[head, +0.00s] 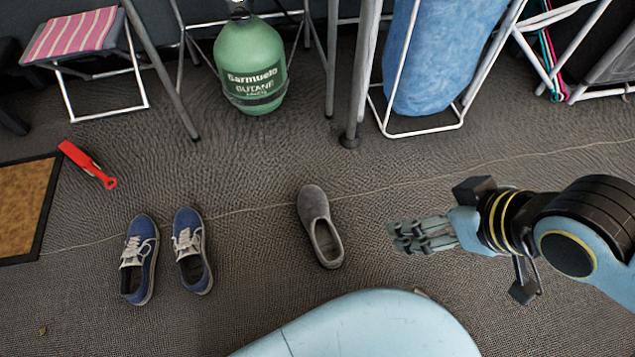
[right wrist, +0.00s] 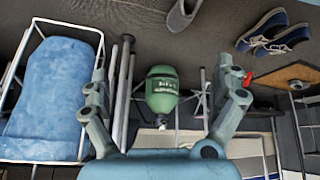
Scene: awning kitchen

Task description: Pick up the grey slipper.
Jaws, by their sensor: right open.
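The grey slipper (head: 318,224) lies alone on the dark woven floor near the middle of the head view. Its closed toe points away and its opening is nearer to me. In the right wrist view the slipper (right wrist: 183,16) shows at the top edge, partly cut off. My right gripper (head: 407,237) is to the right of the slipper, apart from it and reaching left. In the right wrist view the right gripper (right wrist: 165,86) has its fingers spread wide with nothing between them. My left gripper is in neither view.
Blue shoes (head: 139,258) (head: 191,250) stand left of the slipper. A red-handled tool (head: 88,164) and a framed brown mat (head: 27,207) lie farther left. A green butane bottle (head: 250,65), a striped stool (head: 75,34) and metal legs (head: 361,75) stand behind. The floor around the slipper is clear.

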